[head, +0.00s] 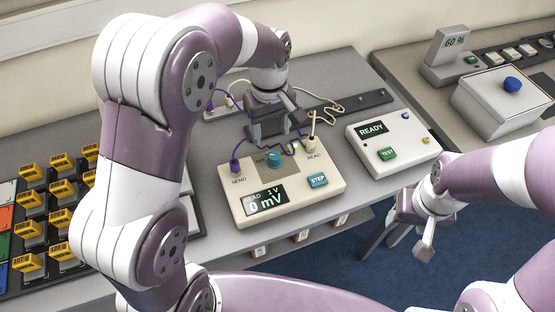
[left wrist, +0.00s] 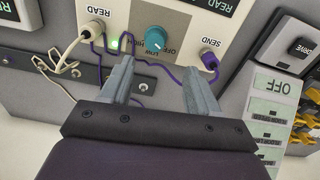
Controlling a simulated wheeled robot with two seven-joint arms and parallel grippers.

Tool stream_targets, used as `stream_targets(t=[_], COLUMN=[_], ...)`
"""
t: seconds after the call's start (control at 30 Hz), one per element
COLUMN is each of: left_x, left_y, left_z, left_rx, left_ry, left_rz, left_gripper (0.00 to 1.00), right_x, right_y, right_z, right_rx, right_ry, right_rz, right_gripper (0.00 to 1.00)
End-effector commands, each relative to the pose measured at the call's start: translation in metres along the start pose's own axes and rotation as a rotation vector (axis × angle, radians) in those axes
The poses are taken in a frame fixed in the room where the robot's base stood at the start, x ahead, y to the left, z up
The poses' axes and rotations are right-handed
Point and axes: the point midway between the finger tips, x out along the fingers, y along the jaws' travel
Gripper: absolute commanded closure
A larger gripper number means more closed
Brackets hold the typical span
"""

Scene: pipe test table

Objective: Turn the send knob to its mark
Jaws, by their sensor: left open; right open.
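The teal send knob (head: 273,159) sits on the beige meter box (head: 325,187) between the SEND and READ sockets. In the left wrist view the knob (left wrist: 156,38) has OFF, LOW and HIGH printed beside it; where its pointer stands is too small to tell. My left gripper (head: 277,132) is open and empty behind the knob in the head view. In the left wrist view its fingers (left wrist: 158,66) are spread, with the knob beyond the tips, apart from them. My right gripper (head: 409,232) is open and empty off the table's front edge.
A purple plug (head: 235,166) is in SEND and a white plug (head: 311,142) is in READ; their leads run behind the box, close to my left fingers. A READY box (head: 405,150) stands to the right. A rack of yellow blocks (head: 60,190) is at left.

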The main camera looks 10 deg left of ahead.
Motion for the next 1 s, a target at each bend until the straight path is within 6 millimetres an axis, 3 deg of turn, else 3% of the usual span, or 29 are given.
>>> stream_targets(t=[0.2,0.33,0.5,0.73,0.77,0.9,1.0], left_x=[0.055,0.079,0.092,0.094,0.094,0.093,0.093], left_y=[-0.001,-0.001,-0.001,-0.001,-0.001,0.000,0.000], left_z=[0.001,0.001,0.001,0.001,0.001,0.001,0.001], left_rx=[0.002,0.003,0.003,0.004,0.004,0.004,0.004], left_ry=[-0.005,-0.004,-0.001,-0.001,-0.001,-0.001,0.000], left_rz=[-0.005,-0.004,-0.001,0.000,0.000,0.000,0.000], left_gripper=[0.39,0.39,0.39,0.39,0.45,0.91,0.95], right_x=[-0.006,-0.008,-0.008,-0.008,-0.008,-0.008,-0.008], right_y=[0.000,0.000,0.000,0.000,0.000,0.000,0.000], right_z=[-0.001,-0.002,-0.002,-0.002,-0.002,-0.002,-0.002], right_rx=[0.000,0.001,0.000,0.000,0.000,0.000,0.000], right_ry=[0.002,0.002,0.002,0.002,0.002,0.002,0.002], right_rz=[0.000,0.000,0.000,0.000,0.000,0.000,0.000], right_gripper=[0.44,0.44,0.44,0.44,0.44,0.44,0.44])
